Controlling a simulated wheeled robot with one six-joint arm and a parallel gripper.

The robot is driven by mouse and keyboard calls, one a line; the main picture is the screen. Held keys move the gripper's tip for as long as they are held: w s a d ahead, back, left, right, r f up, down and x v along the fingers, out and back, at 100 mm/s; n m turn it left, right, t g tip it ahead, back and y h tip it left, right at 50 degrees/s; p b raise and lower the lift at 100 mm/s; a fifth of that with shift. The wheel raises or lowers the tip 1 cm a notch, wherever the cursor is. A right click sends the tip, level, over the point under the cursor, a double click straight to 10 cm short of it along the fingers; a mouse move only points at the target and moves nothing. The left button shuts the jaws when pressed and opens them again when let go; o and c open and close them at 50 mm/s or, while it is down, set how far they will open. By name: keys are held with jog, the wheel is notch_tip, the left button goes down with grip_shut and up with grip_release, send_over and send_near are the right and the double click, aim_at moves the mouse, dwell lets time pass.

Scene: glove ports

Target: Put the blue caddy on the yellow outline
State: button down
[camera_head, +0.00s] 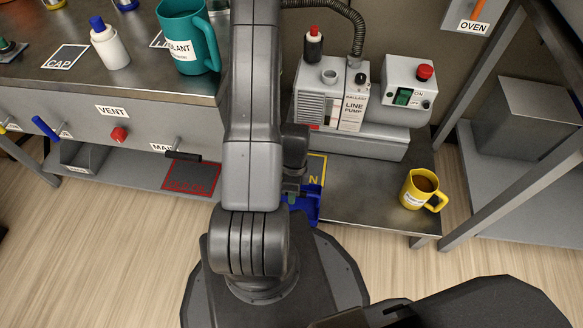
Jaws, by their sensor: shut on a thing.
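The blue caddy (309,205) is partly hidden behind my arm, at the front edge of the low metal bench. Something green shows at its left side. My gripper (294,188) points down at the caddy and is shut on it; the fingertips are mostly hidden. The yellow outline (324,170) lies on the bench top just behind and right of the caddy. Only its right part and a letter N show; my arm and gripper hide the rest. I cannot tell whether the caddy touches the bench.
A line pump (340,105) stands at the back of the low bench, behind the outline. A yellow mug (418,189) of dark liquid stands near the right front corner. A red outline (191,177) lies on the shelf at left. Bench between outline and mug is clear.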

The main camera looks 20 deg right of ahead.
jog(key=w+d+b, duration=0.2)
jog(key=w+d, duration=0.2)
jog(key=w, duration=0.4)
jog(key=w+d+f+b, duration=0.1)
jog(key=w+d+b, duration=0.1)
jog(key=w, duration=0.6)
jog(key=shift+d+f, duration=0.3)
jog(key=shift+d, duration=0.6)
jog(key=shift+f, duration=0.1)
jog(key=shift+f+b, duration=0.5)
jog(key=shift+b, duration=0.05)
jog(key=c, duration=1.6)
grip_release()
jog(key=shift+s+a+f, duration=0.1)
jog(key=shift+o, duration=0.2)
notch_tip(320, 180, up, 13)
jog(key=w+d+p, duration=0.1)
jog(key=w+p, duration=0.1)
jog(key=p, duration=0.3)
jog(key=shift+w, duration=0.15)
